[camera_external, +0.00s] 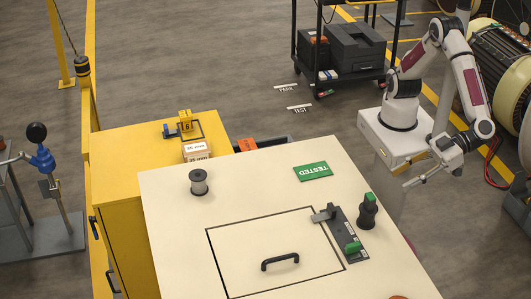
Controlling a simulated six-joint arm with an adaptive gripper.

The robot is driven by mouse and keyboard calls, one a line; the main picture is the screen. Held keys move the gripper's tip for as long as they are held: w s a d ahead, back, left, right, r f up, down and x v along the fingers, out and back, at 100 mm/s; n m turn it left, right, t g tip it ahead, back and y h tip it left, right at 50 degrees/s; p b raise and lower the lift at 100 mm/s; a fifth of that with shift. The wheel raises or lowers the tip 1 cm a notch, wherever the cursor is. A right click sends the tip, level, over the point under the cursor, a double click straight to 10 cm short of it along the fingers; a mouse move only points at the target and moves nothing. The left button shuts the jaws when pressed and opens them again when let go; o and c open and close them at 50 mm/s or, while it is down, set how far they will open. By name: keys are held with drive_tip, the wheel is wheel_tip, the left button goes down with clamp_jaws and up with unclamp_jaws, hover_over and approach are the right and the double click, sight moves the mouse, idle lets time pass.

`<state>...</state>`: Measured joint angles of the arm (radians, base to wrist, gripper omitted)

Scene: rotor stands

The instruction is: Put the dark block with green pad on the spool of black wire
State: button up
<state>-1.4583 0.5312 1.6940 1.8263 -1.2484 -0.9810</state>
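A long dark block with a green pad (343,232) lies on the cream tabletop beside the hatch, with a grey metal piece at its far end. Just right of it, apart, stands a smaller dark upright piece with a green top (367,213). I cannot tell for sure which one the task names. The spool of black wire (199,184) stands upright near the tabletop's left side; its wire looks dark with a paler top. My gripper (411,181) hangs in the air off the table's right side, away from all of these. It looks empty; its finger gap is too small to judge.
The cream tabletop (260,198) has a hatch with a black handle (280,261) and a green TESTED plate (313,171). A yellow cabinet (130,160) adjoins at left, carrying a small box (197,149). The tabletop between spool and plate is clear.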

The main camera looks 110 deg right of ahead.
idle(0.8)
drive_tip(key=w+d+r+y, duration=0.5)
drive_tip(key=w+r, duration=0.7)
drive_tip(key=w, duration=0.1)
drive_tip(key=w+d+r+n+g+y, duration=0.1)
drive_tip(key=d+r, duration=0.2)
drive_tip(key=d, duration=0.3)
drive_tip(key=w+d+r+n+y, duration=0.1)
drive_tip(key=d+r+y, duration=0.1)
drive_tip(key=d, duration=0.3)
drive_tip(key=s+d+f+g+h, duration=0.2)
drive_tip(key=s+d+f, duration=0.3)
drive_tip(key=d, duration=0.7)
drive_tip(key=s+d+f+m+g+h, duration=0.1)
drive_tip(key=s+d+f, duration=0.4)
drive_tip(key=s+d, duration=0.5)
drive_tip(key=s+d+f+m+g+h, duration=0.1)
drive_tip(key=s+d+f+g+h, duration=0.3)
drive_tip(key=s+d, duration=0.4)
drive_tip(key=d+f+h, duration=0.1)
drive_tip(key=d, duration=0.5)
drive_tip(key=shift+f, duration=0.35)
